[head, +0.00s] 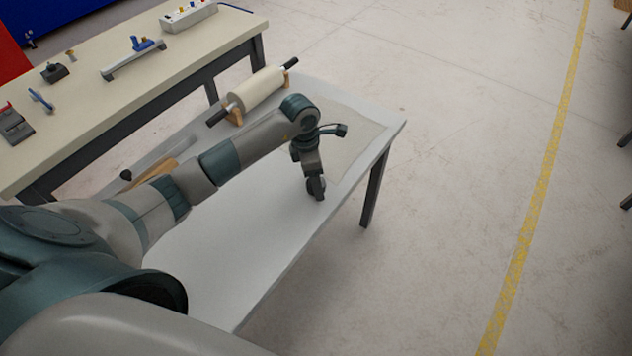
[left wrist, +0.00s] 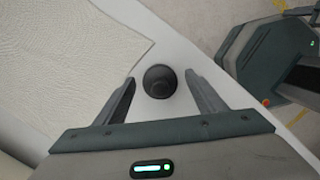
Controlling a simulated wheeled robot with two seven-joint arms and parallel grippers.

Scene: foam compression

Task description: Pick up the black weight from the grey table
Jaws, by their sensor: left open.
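The black weight (left wrist: 160,81) stands on the grey table near its edge, a dark round shape seen from above in the left wrist view. My left gripper (left wrist: 158,90) is open, with one finger on each side of the weight and visible gaps between. In the head view my left gripper (head: 316,188) reaches down over the grey table (head: 245,235), close to its right edge. The weight is hard to tell apart from the dark gripper there. My right gripper is in neither view.
A pale textured sheet (left wrist: 65,50) lies on the table beside the weight. A roll on wooden supports (head: 255,90) sits at the table's back. A cream workbench (head: 110,95) with several tools stands behind to the left. The near part of the grey table is clear.

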